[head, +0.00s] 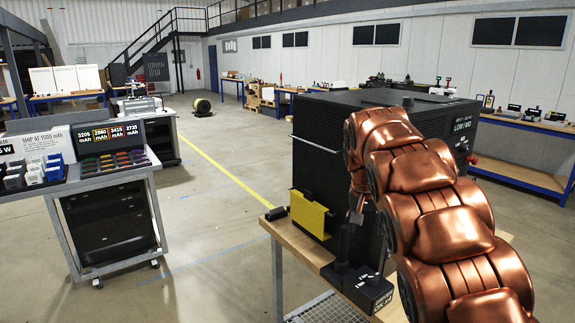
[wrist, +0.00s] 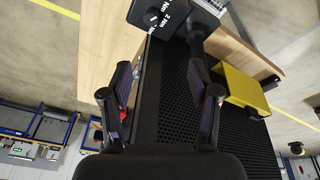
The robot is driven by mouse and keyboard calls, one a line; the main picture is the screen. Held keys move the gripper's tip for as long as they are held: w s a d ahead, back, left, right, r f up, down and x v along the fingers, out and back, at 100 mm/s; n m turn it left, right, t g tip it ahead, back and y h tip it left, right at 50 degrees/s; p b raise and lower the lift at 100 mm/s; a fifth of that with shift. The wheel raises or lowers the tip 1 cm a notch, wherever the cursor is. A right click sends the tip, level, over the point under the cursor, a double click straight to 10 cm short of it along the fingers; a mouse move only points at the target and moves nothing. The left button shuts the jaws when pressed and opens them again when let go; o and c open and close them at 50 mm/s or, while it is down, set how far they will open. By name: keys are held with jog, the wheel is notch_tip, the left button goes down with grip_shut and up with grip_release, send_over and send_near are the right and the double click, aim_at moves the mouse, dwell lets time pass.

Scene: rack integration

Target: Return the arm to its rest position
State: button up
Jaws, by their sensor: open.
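My copper arm (head: 440,215) fills the right of the head view, bent over beside a large black cabinet (head: 315,165). My gripper (wrist: 160,85) shows in the wrist view with its two dark fingers spread apart and nothing between them. The cabinet's black perforated face (wrist: 172,75) lies behind the gap; whether the fingers touch it I cannot tell. In the head view the gripper is mostly hidden by the arm and cabinet.
The cabinet stands on a wooden-topped table (head: 288,232). A yellow block (head: 309,214) sits against the cabinet, also visible in the wrist view (wrist: 238,86). A black tool stand (head: 362,287) is at the table's front. A display cart (head: 105,225) stands left; floor between is clear.

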jog(key=s+f+n+g, duration=0.1)
jog(key=s+f, duration=0.2)
jog(key=s, duration=1.2)
jog(key=s+a+f+n+g+y, duration=0.1)
jog(key=s+f+n, duration=0.1)
jog(key=s, duration=1.3)
jog(key=s+a+f+n+g+y, duration=0.1)
jog(key=s+f, duration=0.4)
jog(key=s, duration=1)
jog(key=shift+a+n+g, duration=0.2)
jog(key=shift+n+g, duration=0.2)
jog(key=shift+g, duration=0.1)
jog(key=shift+f, duration=0.1)
